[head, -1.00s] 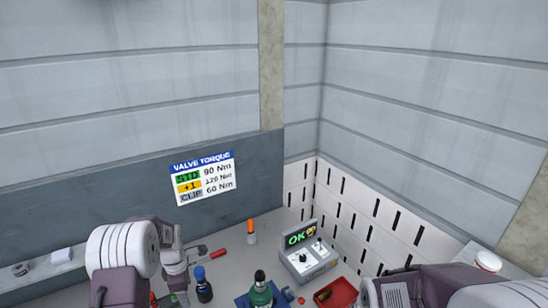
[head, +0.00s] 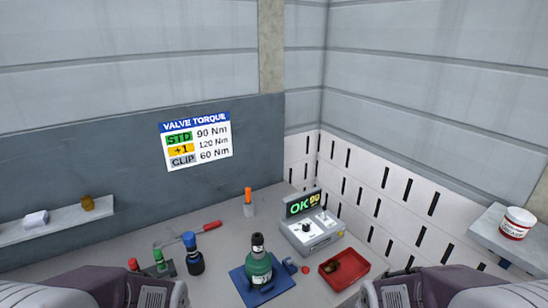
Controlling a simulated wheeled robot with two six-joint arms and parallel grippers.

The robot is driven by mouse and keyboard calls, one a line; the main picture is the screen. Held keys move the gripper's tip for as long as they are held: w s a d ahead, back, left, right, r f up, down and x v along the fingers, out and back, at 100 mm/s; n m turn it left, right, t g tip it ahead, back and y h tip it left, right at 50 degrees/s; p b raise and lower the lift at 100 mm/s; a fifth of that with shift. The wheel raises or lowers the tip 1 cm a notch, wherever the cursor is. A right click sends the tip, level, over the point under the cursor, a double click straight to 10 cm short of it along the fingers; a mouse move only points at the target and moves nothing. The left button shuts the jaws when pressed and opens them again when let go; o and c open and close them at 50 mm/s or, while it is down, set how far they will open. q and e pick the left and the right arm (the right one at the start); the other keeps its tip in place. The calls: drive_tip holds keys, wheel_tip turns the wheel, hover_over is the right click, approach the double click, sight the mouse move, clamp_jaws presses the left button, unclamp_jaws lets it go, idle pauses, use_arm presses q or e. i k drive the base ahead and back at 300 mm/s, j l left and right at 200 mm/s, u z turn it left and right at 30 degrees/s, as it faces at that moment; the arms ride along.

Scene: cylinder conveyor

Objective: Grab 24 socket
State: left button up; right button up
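Several socket-like pieces stand on the bench at lower left. One is a dark piece with a blue top (head: 194,255). One has a green top (head: 158,258), and one with a red top (head: 134,265) is partly hidden behind my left arm. No size marking is readable on them, so I cannot tell which is the 24. A long tool with a red handle (head: 205,227) lies behind them. My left gripper (head: 158,294) is at the bottom edge, in front of the pieces and apart from the blue-topped one. My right gripper (head: 390,293) is at the bottom right. Their fingertips are not clear.
A green cylinder (head: 258,268) with a dark valve stands on a blue base (head: 240,284). A tester (head: 303,236) showing "OK 90" and a red tray (head: 334,281) with a brownish item are to its right. An orange-topped holder (head: 249,208) stands behind. Shelves flank the bench.

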sight(258, 245)
drive_tip(key=l+u, duration=1.05)
drive_tip(key=u, duration=0.15)
drive_tip(key=k+l+u, duration=0.2)
drive_tip(key=u, duration=0.2)
drive_tip(key=l, duration=0.1)
